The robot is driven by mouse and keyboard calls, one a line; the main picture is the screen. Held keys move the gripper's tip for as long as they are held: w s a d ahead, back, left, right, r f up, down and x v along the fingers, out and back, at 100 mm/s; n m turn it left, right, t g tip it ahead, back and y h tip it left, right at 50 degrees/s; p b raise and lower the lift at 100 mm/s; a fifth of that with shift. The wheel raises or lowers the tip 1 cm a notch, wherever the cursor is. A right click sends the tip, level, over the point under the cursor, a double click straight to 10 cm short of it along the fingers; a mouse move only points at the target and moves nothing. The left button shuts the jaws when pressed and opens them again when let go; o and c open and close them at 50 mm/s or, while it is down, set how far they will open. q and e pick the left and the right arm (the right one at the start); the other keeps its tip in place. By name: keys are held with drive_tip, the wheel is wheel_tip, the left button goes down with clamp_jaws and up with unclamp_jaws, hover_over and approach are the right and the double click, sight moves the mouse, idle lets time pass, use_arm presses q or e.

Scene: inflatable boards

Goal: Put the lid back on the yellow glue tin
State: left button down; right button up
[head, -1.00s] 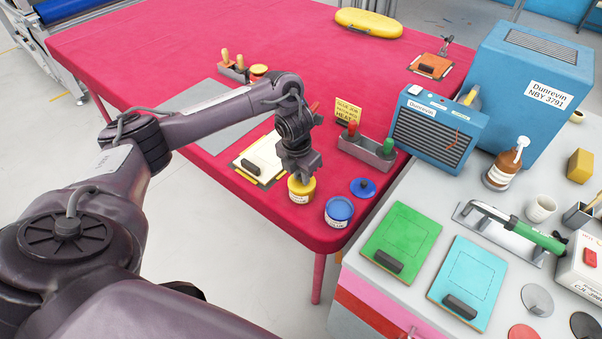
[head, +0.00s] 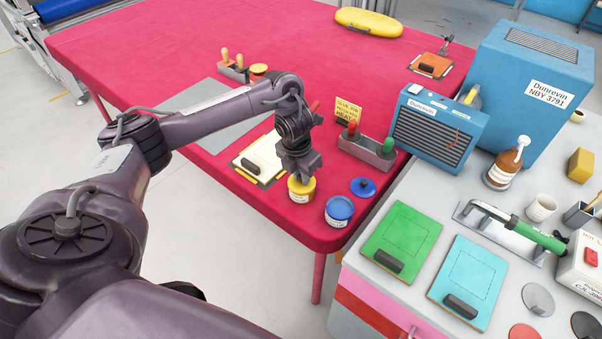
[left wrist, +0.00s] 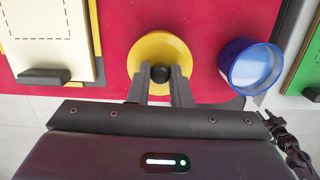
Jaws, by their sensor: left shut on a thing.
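The yellow glue tin (head: 301,195) stands near the front corner of the red table. Its yellow lid (left wrist: 160,49) shows from above in the left wrist view as a round disc with a black knob (left wrist: 160,73). My left gripper (head: 300,177) points down over the tin. In the left wrist view its fingers (left wrist: 160,80) are shut on the lid's knob. The lid is over the tin and hides its mouth. I cannot tell whether it is fully seated. My right gripper is not in view.
An open blue tin (head: 339,212) stands close on the right, with a blue lid (head: 363,187) lying behind it. A clipboard (head: 259,160) lies to the left. A tool holder (head: 366,151) stands behind. The grey bench (head: 392,290) adjoins on the right.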

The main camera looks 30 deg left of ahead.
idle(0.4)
use_arm(q)
drive_tip(key=c, duration=0.8)
unclamp_jaws()
drive_tip(key=shift+o, duration=0.2)
drive_tip(key=shift+r+p, duration=2.7)
drive_tip(key=shift+r, duration=0.8)
clamp_jaws()
drive_tip(key=shift+f, duration=0.25)
